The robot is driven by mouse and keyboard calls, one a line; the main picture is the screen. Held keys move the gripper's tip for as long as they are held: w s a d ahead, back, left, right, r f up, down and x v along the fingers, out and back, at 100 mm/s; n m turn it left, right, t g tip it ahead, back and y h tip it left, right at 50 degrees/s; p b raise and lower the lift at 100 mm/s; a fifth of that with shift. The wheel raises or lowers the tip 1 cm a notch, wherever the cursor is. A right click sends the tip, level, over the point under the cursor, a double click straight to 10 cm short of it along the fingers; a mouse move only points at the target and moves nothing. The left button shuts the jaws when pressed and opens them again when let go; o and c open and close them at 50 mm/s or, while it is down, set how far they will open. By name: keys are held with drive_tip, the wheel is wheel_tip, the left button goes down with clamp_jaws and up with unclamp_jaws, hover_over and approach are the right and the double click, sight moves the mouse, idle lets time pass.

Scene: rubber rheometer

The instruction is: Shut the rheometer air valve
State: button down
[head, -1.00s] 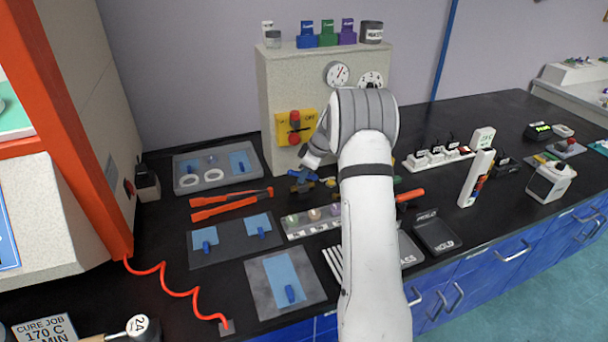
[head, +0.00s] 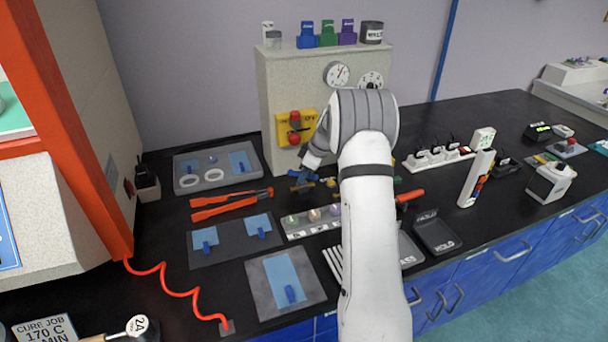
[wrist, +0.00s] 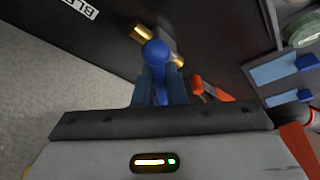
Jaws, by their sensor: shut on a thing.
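The air valve is a small brass body with a blue handle, low in front of the grey rheometer cabinet (head: 290,85). In the head view its brass part (head: 300,187) shows just below my gripper (head: 309,177). In the wrist view the blue handle (wrist: 156,52) sits between my fingertips, with the brass body (wrist: 142,34) just beyond it. My gripper is shut on the handle. My fingers and wrist hide part of the valve, so its exact angle is hard to read.
Orange-handled tongs (head: 230,204) lie left of the valve. A grey tray (head: 190,185) stands behind them. A strip with several coloured pieces (head: 298,230) lies in front. A label beginning "BLE" (wrist: 80,8) lies near the valve.

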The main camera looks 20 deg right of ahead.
drive_tip(key=shift+s+f, duration=0.1)
drive_tip(key=shift+f, duration=0.05)
drive_tip(key=c, duration=1)
unclamp_jaws()
drive_tip(key=shift+b+v, duration=0.3)
drive_tip(key=shift+v, duration=3.7)
